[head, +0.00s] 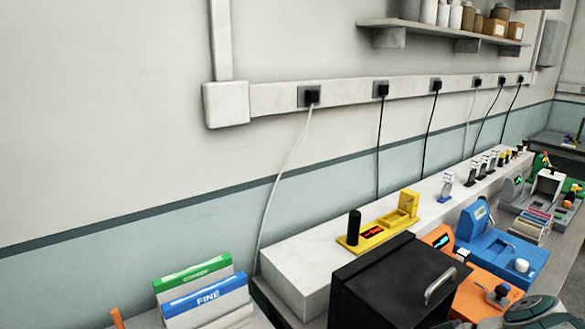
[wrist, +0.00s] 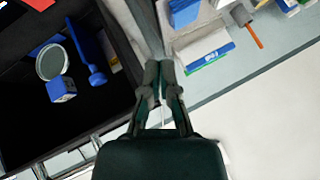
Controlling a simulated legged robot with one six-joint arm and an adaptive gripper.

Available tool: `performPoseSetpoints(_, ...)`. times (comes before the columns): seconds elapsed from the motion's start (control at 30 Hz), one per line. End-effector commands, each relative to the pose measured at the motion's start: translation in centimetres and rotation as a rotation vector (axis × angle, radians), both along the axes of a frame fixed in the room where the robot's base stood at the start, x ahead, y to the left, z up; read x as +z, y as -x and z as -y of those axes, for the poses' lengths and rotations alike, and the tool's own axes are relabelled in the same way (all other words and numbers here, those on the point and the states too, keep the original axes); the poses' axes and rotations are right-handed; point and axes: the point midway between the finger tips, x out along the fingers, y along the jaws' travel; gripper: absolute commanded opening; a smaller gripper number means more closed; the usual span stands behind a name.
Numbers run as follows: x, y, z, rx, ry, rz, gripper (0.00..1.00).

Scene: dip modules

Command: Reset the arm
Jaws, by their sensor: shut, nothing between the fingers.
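My gripper (wrist: 160,75) shows in the wrist view, with its two dark grey fingers together and nothing between them.
A black box with a metal handle (head: 392,280) stands at front centre in the head view. Yellow (head: 380,228) and blue (head: 497,250) devices sit along the bench. Blue items (wrist: 90,50) lie inside the dark box.

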Motion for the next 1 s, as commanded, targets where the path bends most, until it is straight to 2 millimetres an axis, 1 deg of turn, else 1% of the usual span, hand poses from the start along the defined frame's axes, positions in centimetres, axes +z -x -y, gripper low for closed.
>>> performPoseSetpoints(0.03,-0.1,0.7,-1.1,-0.004,0.054,-0.047,0.00)
performPoseSetpoints(0.2,-0.7,2.8,-2.6,-0.106,0.233,-0.164,0.00)
performPoseSetpoints(0.3,-0.6,3.6,-3.0,-0.187,0.331,-0.175,0.00)
performPoseSetpoints(0.43,0.1,4.3,-3.3,-0.305,0.426,-0.131,0.00)
performPoseSetpoints(0.6,1.2,4.4,-3.5,-0.429,0.473,-0.041,0.00)
performPoseSetpoints(0.7,1.6,4.4,-3.5,-0.466,0.474,-0.012,0.00)
performPoseSetpoints(1.0,1.7,4.4,-3.5,-0.480,0.475,-0.008,0.00)
